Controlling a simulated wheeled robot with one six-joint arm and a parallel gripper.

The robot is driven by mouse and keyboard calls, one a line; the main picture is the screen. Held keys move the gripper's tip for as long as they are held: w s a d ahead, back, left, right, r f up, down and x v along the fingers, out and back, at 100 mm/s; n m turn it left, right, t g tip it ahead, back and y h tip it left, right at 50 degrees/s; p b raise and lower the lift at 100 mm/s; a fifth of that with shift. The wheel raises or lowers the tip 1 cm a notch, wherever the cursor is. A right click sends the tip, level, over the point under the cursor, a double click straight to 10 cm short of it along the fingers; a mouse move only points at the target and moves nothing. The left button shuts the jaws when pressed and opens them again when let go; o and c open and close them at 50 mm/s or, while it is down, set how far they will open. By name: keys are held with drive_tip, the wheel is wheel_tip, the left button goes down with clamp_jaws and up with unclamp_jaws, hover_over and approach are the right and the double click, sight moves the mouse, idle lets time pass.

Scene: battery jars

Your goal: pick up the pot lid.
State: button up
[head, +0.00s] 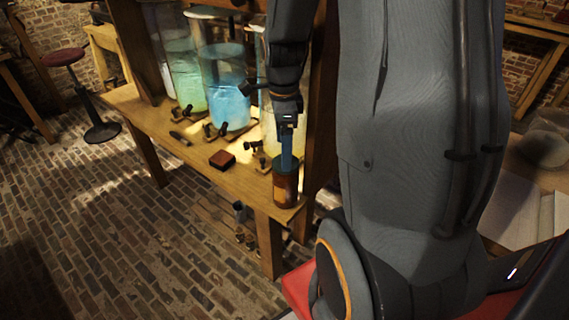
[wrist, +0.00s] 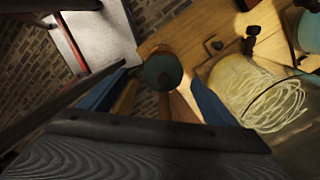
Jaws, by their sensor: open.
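The pot lid (wrist: 163,66) is a dark green disc with a small brown spot near its middle. In the wrist view it lies between my two blue fingers, with a gap on each side. In the head view the lid (head: 277,163) sits on top of a brown pot (head: 285,190) with a pale label, upright at the bench's near corner. My gripper (head: 287,158) points down over the lid and is open and empty. One finger partly hides the lid in the head view. I cannot tell whether the fingertips reach below the lid's rim.
Large glass jars with green, blue (head: 230,103) and pale contents stand behind on the wooden bench (head: 140,112). A small red-brown box (head: 222,159) and dark clamp-like fittings lie along the front edge. A wooden post stands close right of the pot. The brick floor in front is largely clear.

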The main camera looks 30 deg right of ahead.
sight(276, 162)
drive_tip(key=shift+w+d+f+p, duration=0.1)
drive_tip(key=shift+d+f+p, duration=0.1)
drive_tip(key=shift+f, duration=0.6)
drive_tip(key=shift+s+d+f+p, duration=0.1)
drive_tip(key=shift+f+p, duration=0.05)
drive_tip(key=shift+f, duration=0.6)
drive_tip(key=shift+w+d+f+p, duration=0.1)
drive_tip(key=shift+d+f+p, duration=0.1)
drive_tip(key=shift+f, duration=0.6)
drive_tip(key=c, duration=1.2)
drive_tip(key=shift+o, duration=0.2)
drive_tip(key=shift+r, duration=0.1)
